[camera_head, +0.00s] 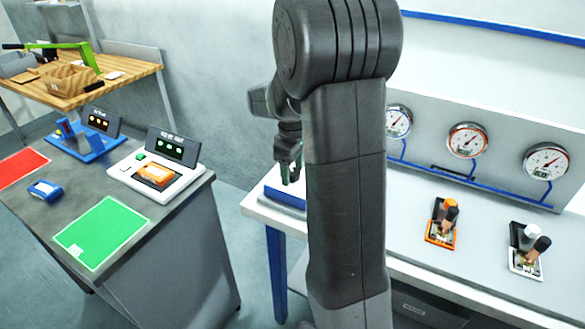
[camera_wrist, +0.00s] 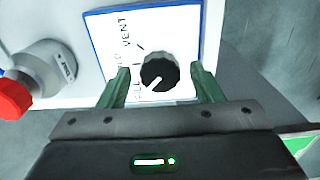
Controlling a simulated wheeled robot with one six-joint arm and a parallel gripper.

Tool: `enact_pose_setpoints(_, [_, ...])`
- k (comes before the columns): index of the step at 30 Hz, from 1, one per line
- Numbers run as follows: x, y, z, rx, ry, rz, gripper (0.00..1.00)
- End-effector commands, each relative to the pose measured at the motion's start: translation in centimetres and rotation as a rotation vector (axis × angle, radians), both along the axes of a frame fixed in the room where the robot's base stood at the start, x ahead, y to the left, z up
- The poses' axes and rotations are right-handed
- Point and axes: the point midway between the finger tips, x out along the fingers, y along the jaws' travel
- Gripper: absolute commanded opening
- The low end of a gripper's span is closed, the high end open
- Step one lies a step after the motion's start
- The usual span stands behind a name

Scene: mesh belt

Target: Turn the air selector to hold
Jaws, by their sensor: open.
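The air selector is a round black knob (camera_wrist: 158,73) with a white pointer line, on a white panel (camera_wrist: 105,28) with a blue edge. The panel reads VENT at the top, a partly hidden word at the left, and what looks like FILL at lower left. The pointer slants to lower left, toward the FILL lettering. My gripper (camera_wrist: 159,70) is open, with its green fingers on either side of the knob; I cannot tell whether they touch it. In the head view my gripper (camera_head: 290,172) is over the blue-and-white box (camera_head: 284,197), partly hidden by my arm.
Gauges (camera_head: 467,140) line the back of the white bench (camera_head: 400,220), with an orange valve (camera_head: 441,224) and a white valve (camera_head: 527,250). A grey counter (camera_head: 165,222) stands left.

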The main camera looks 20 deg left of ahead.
Motion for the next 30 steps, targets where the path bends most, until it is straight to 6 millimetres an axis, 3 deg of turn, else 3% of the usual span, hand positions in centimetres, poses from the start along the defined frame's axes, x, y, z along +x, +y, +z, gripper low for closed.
enact_pose_setpoints(7, [-0.01,-0.01,-0.09,0.0,0.0,0.0,0.59])
enact_pose_setpoints(14, [-0.01,-0.01,-0.08,0.0,0.0,0.0,0.16])
enact_pose_setpoints(23, [0.0,-0.01,-0.04,0.0,0.0,-0.029,0.15])
enact_pose_setpoints(30, [0.0,0.0,0.01,-0.001,0.0,-0.153,0.15])
